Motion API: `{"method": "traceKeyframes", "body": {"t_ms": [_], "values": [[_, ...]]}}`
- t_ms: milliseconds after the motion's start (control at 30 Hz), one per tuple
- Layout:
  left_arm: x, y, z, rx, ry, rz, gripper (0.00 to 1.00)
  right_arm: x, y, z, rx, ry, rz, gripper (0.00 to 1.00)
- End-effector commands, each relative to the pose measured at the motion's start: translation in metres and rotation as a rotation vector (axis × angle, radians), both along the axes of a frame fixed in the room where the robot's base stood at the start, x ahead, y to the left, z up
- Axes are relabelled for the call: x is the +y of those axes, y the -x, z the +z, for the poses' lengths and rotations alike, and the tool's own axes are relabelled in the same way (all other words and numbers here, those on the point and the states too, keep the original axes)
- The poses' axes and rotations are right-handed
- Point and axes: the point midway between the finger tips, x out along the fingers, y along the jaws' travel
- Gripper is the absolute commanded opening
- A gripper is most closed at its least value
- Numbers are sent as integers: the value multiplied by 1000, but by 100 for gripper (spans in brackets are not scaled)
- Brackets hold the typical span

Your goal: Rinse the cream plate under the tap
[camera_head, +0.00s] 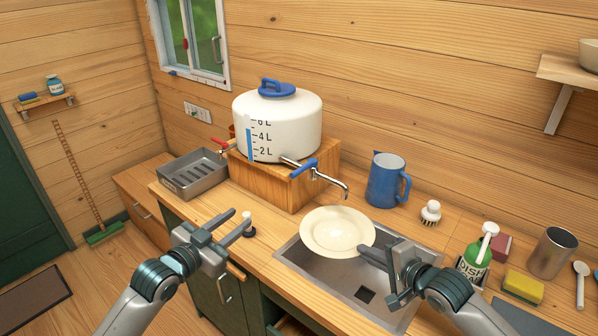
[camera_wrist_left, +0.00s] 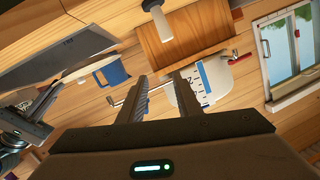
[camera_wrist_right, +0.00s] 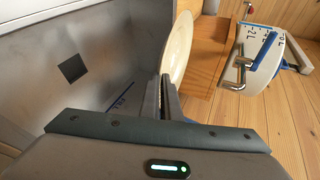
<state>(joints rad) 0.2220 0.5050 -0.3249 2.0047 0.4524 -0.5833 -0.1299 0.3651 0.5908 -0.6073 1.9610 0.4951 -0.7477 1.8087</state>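The cream plate (camera_head: 337,231) is held over the metal sink (camera_head: 296,262), just below the tap's spout (camera_head: 345,188). My right gripper (camera_head: 364,253) is shut on the plate's right rim; the plate shows nearly edge-on between its fingers in the right wrist view (camera_wrist_right: 180,50). The tap has a blue lever (camera_head: 304,168) and comes from the white water tank (camera_head: 277,125). No water stream is visible. My left gripper (camera_head: 239,216) is open and empty above the counter, left of the sink; its fingers stand apart in the left wrist view.
A blue jug (camera_head: 387,180) and a round brush (camera_head: 431,212) stand behind the sink. A green soap bottle (camera_head: 476,255), yellow sponge (camera_head: 522,287) and metal cup (camera_head: 552,252) are at right. A small white-topped item (camera_head: 248,222) stands near my left gripper.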

Motion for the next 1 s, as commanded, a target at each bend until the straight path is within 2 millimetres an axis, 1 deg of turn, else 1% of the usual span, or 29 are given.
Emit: {"method": "traceKeyframes", "body": {"t_ms": [33,100,200,333,500,867,1000], "values": [[-16,-3,18,6,81,-22,31,0,0,2,-3,-2,0,0],[-35,-6,36,28,188,-51,31,0,0,2,-3,-2,0,0],[-56,-8,58,59,314,-90,31,0,0,2,-3,-2,0,0],[-75,-8,77,89,423,-129,31,0,0,2,-3,-2,0,0],[-83,-8,87,107,477,-148,31,0,0,2,-3,-2,0,0],[-84,-9,87,108,479,-149,31,0,0,2,-3,-2,0,0],[-86,-12,87,108,479,-149,31,0,0,2,-3,-2,0,0]]}}
